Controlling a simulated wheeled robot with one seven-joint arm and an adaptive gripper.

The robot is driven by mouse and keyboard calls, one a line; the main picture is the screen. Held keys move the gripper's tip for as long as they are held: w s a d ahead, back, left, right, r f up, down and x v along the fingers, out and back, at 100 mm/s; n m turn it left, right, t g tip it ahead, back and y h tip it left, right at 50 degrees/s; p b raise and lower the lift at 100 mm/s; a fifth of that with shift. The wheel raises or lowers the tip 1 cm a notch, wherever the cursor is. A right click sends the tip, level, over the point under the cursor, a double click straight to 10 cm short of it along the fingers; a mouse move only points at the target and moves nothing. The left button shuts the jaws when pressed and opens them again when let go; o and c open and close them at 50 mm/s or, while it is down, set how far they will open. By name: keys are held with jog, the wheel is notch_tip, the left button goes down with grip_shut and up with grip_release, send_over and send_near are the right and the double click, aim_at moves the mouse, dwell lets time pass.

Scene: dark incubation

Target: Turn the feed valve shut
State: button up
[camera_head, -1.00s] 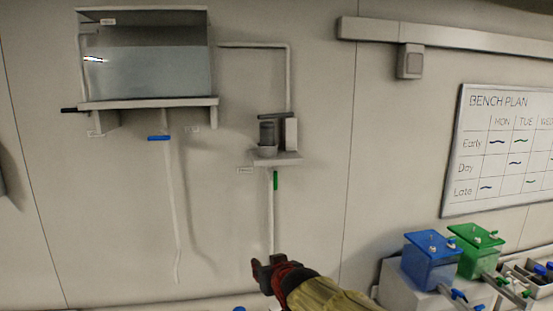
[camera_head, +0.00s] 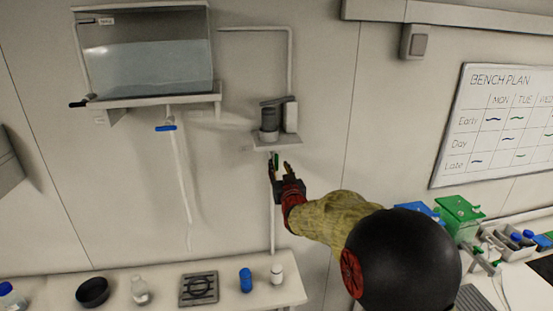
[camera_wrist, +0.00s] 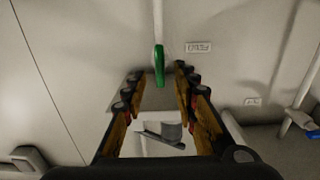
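A green valve handle (camera_head: 276,158) sits on the thin pipe below the small wall shelf. In the wrist view the green handle (camera_wrist: 159,65) points along its pipe and lies between my fingertips, with a gap on both sides. My gripper (camera_head: 278,167) is open around or just short of it; I cannot tell the exact depth. The gripper (camera_wrist: 158,73) holds nothing. A blue valve handle (camera_head: 166,128) lies crosswise on the pipe under the water tank (camera_head: 150,65). Small labels are by the valves, too small to read.
The small shelf (camera_head: 290,143) with a dark cylinder (camera_head: 269,121) stands just above my gripper. A bench (camera_head: 215,305) below carries a black bowl (camera_head: 92,292), a bottle and a blue container. Blue and green boxes stand at the right. The wall between the two pipes is clear.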

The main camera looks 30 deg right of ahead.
aim_at(277, 162)
jog(key=shift+p+x, duration=0.65)
jog(key=shift+x, duration=1.9)
jog(key=shift+c, duration=1)
grip_shut()
